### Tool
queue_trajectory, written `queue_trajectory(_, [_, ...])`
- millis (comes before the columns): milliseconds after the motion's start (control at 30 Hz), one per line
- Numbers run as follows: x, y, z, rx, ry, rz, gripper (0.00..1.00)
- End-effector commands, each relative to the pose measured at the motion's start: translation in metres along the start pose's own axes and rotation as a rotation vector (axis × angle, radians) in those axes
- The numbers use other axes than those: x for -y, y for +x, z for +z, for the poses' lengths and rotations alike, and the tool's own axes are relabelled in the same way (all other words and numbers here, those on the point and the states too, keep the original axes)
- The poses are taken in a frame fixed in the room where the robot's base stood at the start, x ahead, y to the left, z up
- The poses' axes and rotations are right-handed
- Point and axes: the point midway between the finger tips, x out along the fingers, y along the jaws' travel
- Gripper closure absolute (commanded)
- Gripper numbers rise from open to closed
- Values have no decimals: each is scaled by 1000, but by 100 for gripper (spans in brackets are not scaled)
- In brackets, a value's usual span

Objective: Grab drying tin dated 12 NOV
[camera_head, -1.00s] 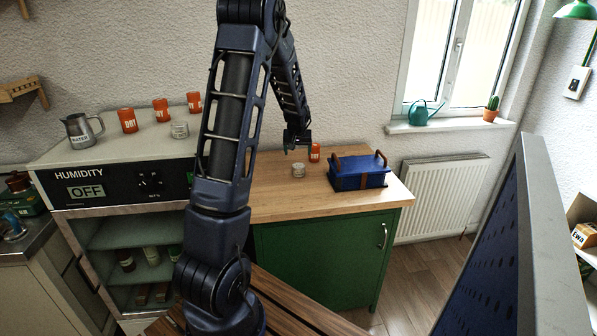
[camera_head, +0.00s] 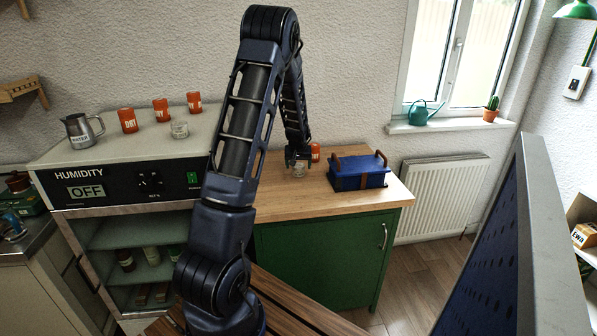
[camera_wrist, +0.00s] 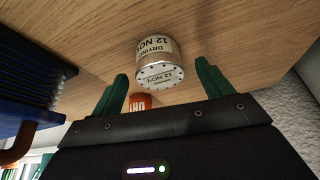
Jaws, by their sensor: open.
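The drying tin marked "12 NOV" (camera_wrist: 159,62) is a small silvery tin with a pale label and a perforated lid. It stands on the wooden counter top, and in the head view the tin (camera_head: 299,171) is partly hidden by my gripper (camera_head: 297,158). In the wrist view my gripper (camera_wrist: 160,92) is open, with its green fingertips apart on either side of the line toward the tin. The tin lies beyond the fingertips and is not between them.
An orange tin (camera_wrist: 139,102) stands close behind the drying tin. A blue toolbox with brown handles (camera_head: 358,172) stands to the right on the counter. Another clear or silvery tin (camera_head: 179,129) sits on the humidity cabinet (camera_head: 60,157), near several orange tins and a water jug (camera_head: 82,130).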

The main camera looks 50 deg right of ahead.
Motion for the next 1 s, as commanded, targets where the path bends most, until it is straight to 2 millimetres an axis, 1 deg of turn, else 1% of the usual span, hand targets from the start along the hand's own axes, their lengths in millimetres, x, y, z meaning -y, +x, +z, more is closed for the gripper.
queue_trajectory(100, [0, 17, 1, 1, -1, -1, 21])
queue_trajectory(200, [0, 26, 0, 0, -1, 0, 21])
queue_trajectory(300, [0, 29, 0, 0, 0, 0, 21])
queue_trajectory(467, [0, 29, 0, 0, 0, 0, 21])
queue_trajectory(567, [0, 28, 0, 0, 0, 0, 39])
queue_trajectory(700, [0, 28, 0, 0, 0, 0, 66])
queue_trajectory(733, [0, 28, 0, 0, 0, 0, 71])
queue_trajectory(1000, [0, 27, 0, -1, 0, 0, 71])
